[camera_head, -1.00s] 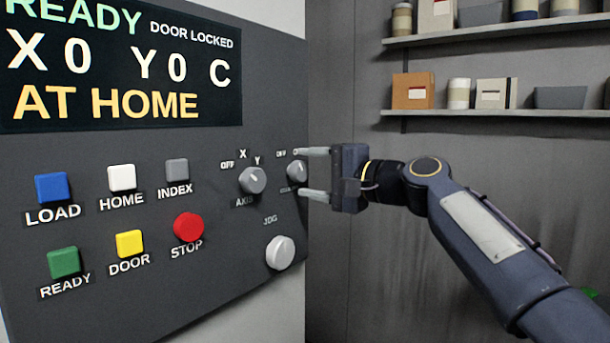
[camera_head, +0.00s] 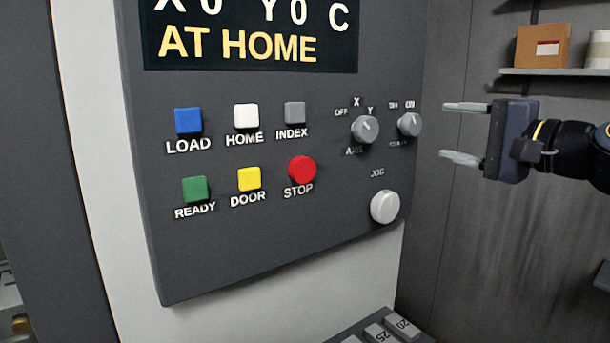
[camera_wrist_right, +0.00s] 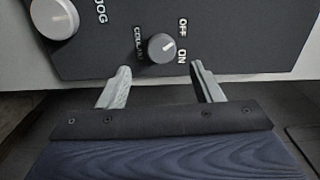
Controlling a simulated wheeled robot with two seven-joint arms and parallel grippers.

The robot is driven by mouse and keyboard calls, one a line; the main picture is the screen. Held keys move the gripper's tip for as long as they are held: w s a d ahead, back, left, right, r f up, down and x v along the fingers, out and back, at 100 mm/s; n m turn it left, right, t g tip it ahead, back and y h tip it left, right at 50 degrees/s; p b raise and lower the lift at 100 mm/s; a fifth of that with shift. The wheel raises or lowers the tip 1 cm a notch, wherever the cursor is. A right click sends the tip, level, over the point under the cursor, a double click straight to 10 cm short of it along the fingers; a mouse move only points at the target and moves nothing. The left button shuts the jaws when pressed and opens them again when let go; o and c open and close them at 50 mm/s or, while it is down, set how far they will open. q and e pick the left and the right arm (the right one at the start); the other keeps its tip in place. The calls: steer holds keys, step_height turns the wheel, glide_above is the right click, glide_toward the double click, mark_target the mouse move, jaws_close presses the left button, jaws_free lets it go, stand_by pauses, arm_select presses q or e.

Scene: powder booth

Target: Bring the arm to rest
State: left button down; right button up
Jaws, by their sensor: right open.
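My right gripper (camera_head: 462,132) is open and empty, to the right of the dark control panel (camera_head: 270,235). Its two pale fingers point left toward the small OFF/ON knob (camera_head: 409,124), with a visible gap between them and the knob in the head view. In the right wrist view the fingers of my right gripper (camera_wrist_right: 160,85) are spread apart, with the OFF/ON knob (camera_wrist_right: 161,48) beyond and between them, its pointer mark turned toward the ON side. My left gripper is not in view.
The panel carries a display (camera_head: 250,40) reading AT HOME, an axis knob (camera_head: 365,129), a white JOG knob (camera_head: 385,206), a red STOP button (camera_head: 302,169) and several square buttons. Numbered grey blocks (camera_head: 380,333) lie below.

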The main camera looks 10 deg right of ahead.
steer(key=s+a+f+n+g+h, duration=0.1)
steer(key=s+a+f+n+g, duration=0.2)
steer(key=f, duration=1)
steer(key=s+a+f+n+g+h+p, duration=0.1)
steer(key=s+a+f+n+g, duration=0.3)
steer(key=s+f, duration=0.7)
steer(key=s+a+f+n+g+h+p, duration=0.1)
steer(key=s+a+f+n+g, duration=0.3)
steer(key=f, duration=1.3)
steer(key=s+a, duration=0.3)
steer(key=s, duration=0.1)
steer(key=shift+a, duration=0.3)
